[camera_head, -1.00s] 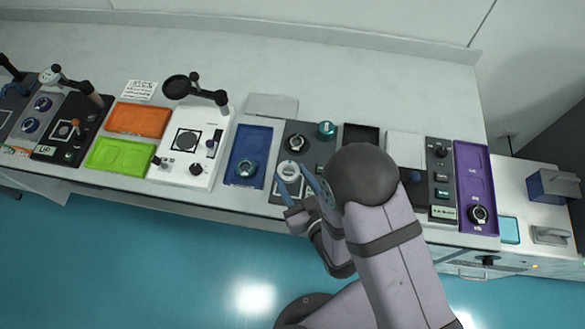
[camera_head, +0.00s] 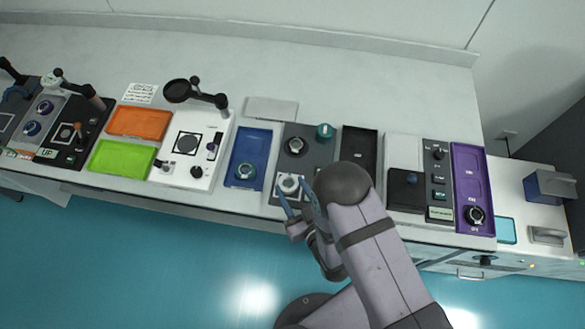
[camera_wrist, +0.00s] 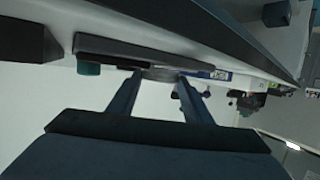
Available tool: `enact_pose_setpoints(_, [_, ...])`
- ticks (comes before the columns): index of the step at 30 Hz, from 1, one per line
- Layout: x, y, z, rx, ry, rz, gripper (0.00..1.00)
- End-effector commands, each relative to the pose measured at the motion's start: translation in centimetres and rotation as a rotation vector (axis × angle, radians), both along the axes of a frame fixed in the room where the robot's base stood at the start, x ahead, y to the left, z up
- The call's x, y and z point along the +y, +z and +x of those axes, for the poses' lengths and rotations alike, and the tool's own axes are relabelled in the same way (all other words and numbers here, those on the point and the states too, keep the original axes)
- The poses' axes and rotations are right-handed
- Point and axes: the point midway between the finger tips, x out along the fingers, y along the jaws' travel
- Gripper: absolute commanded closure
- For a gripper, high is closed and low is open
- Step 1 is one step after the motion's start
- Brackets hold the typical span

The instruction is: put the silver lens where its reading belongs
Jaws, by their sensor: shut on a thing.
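The silver lens (camera_head: 289,183) is a pale ring with a dark centre. It is over a white square marking on the front part of the dark grey board (camera_head: 312,171); I cannot tell whether it touches the board. My gripper (camera_head: 297,194) is shut on it from the front. In the wrist view the two fingers (camera_wrist: 157,77) close on the grey lens (camera_wrist: 158,72), seen edge-on and partly hidden. A black ring (camera_head: 295,146) and a teal-rimmed piece (camera_head: 325,131) stand further back on the same board.
A blue tray (camera_head: 236,176) with a teal-rimmed lens is left of the board, with a white instrument (camera_head: 215,125) beyond it. Orange (camera_head: 138,121) and green (camera_head: 122,157) trays lie further left. A black tray (camera_head: 358,143) and purple tray (camera_head: 468,175) are to the right.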

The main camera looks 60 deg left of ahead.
Motion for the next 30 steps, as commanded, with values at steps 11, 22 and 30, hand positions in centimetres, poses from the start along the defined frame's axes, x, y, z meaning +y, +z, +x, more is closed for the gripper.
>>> enact_pose_setpoints(11, [0.04, -0.31, 0.01, 0.0, 0.0, 0.002, 0.78])
enact_pose_setpoints(22, [0.02, -0.47, 0.0, 0.0, 0.0, 0.001, 0.36])
enact_pose_setpoints(30, [-0.54, -0.27, -0.11, 0.0, 0.0, -0.002, 0.36])
